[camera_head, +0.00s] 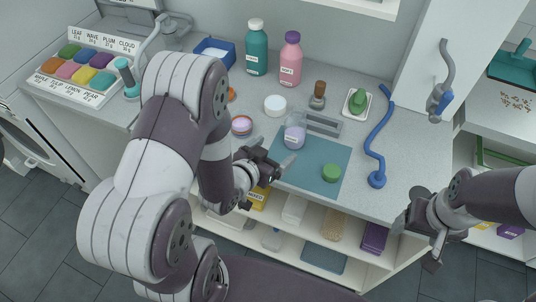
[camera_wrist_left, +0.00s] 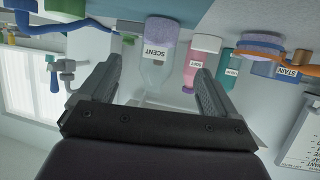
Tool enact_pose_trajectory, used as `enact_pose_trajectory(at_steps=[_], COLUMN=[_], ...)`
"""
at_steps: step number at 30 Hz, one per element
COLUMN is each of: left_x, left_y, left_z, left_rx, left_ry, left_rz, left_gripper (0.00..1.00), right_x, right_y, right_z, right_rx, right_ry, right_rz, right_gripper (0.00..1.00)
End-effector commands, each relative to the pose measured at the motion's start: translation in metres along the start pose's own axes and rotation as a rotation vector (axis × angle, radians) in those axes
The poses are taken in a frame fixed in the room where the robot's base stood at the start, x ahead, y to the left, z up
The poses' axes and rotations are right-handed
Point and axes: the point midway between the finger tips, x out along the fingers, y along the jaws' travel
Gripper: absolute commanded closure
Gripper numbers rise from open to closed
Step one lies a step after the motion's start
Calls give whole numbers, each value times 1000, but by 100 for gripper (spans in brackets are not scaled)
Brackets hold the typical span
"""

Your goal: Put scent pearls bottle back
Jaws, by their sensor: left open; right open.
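The scent pearls bottle (camera_head: 294,136), pale with lavender contents and a white label, stands on the back left part of the teal mat (camera_head: 312,180). In the left wrist view the bottle (camera_wrist_left: 158,55), labelled SCENT, appears upside down between and beyond the fingers. My left gripper (camera_head: 276,160) is open and empty, just in front of the bottle at the mat's left edge; no contact shows. My right gripper (camera_head: 418,228) is open and empty, off the counter's front right edge, far from the bottle.
A grey frame (camera_head: 320,124) is behind the bottle. Teal (camera_head: 256,50) and pink (camera_head: 289,62) bottles stand at the back. A lilac jar (camera_head: 241,126) is left; a blue hose (camera_head: 372,145) is right. Shelves lie below the counter.

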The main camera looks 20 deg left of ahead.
Motion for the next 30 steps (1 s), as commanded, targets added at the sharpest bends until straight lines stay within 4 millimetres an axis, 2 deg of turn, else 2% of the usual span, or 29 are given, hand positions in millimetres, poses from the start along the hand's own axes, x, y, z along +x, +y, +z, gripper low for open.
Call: enact_pose_trajectory(at_steps=[3, 7, 11, 14, 18, 21, 24, 30], left_x=[-20, -25, -23, -42, -88, -111, -121, -122], left_y=[-1, -4, -19, -23, -8, 4, 8, 8], left_z=[0, 0, 3, 5, 3, 0, -1, -1], left_rx=[-2, 8, 20, -22, -115, -160, -177, -179], left_ry=[1, -49, -314, -582, -881, -1002, -1048, -1052], left_rz=[-2, -10, -67, -119, -142, -135, -130, -130], left_gripper=[8, 8, 8, 8, 8, 8, 8, 8], right_x=[0, 0, 0, 0, 0, 0, 0, 0], right_y=[0, 0, 0, 0, 0, 0, 0, 0], right_z=[0, 0, 0, 0, 0, 0, 0, 0], right_rx=[0, 0, 0, 0, 0, 0, 0, 0], right_ry=[0, 0, 0, 0, 0, 0, 0, 0], right_rz=[0, 0, 0, 0, 0, 0, 0, 0], right_gripper=[25, 25, 25, 25, 25, 25, 25, 25])
